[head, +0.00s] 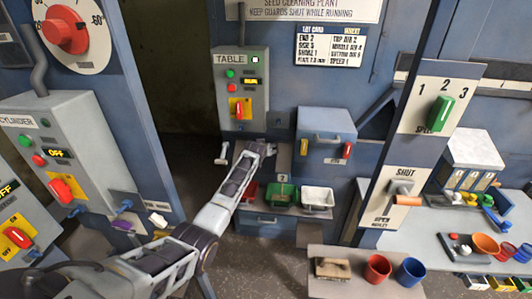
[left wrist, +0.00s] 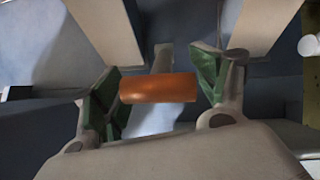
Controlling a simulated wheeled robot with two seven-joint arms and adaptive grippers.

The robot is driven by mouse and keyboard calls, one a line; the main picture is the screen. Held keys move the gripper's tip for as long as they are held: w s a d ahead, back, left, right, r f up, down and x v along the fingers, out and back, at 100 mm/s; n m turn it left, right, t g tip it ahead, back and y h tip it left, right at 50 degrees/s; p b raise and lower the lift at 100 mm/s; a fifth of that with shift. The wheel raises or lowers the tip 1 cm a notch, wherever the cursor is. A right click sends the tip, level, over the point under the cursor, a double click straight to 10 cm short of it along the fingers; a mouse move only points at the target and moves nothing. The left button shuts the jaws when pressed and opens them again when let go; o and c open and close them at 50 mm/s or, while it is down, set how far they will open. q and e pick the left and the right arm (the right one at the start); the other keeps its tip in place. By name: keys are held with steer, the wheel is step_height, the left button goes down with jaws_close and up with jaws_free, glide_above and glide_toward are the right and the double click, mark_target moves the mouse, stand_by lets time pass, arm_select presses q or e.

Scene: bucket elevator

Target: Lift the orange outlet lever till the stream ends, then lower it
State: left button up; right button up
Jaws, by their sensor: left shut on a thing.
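The orange outlet lever (left wrist: 158,89) shows in the left wrist view as a short, rounded orange grip lying crosswise between the fingers. A grey bar runs away behind it. My left gripper (left wrist: 157,82) is shut on this orange grip, with a green pad on each side. In the head view my left arm reaches to the machine front below the TABLE control box, and my left gripper (head: 262,148) is at its far end. The lever is hidden there by the gripper. I cannot make out a stream in either view. My right gripper is not in view.
Below the gripper are a red bin (head: 249,191), a green bin (head: 282,195) and a white bin (head: 317,197). A blue-grey box (head: 327,134) stands to the right. The TABLE box (head: 241,88) is above. A bench with a red cup (head: 377,268) and a blue cup (head: 409,271) is nearer.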

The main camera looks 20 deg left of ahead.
arm_select(q)
steer(key=shift+w+a+r, duration=0.3)
steer(key=shift+a+r, duration=0.05)
steer(key=shift+r, duration=0.35)
steer(key=shift+c, duration=0.2)
steer(key=o, duration=1.3)
steer(key=shift+f, duration=0.15)
steer(key=shift+o, duration=0.2)
steer(key=shift+s+a+f, duration=0.1)
steer(key=shift+s, duration=0.05)
steer(key=shift+d, duration=0.3)
steer(key=shift+s, duration=0.15)
steer(key=shift+s+r, duration=0.2)
steer(key=shift+s, duration=0.1)
steer(key=v, duration=1.1)
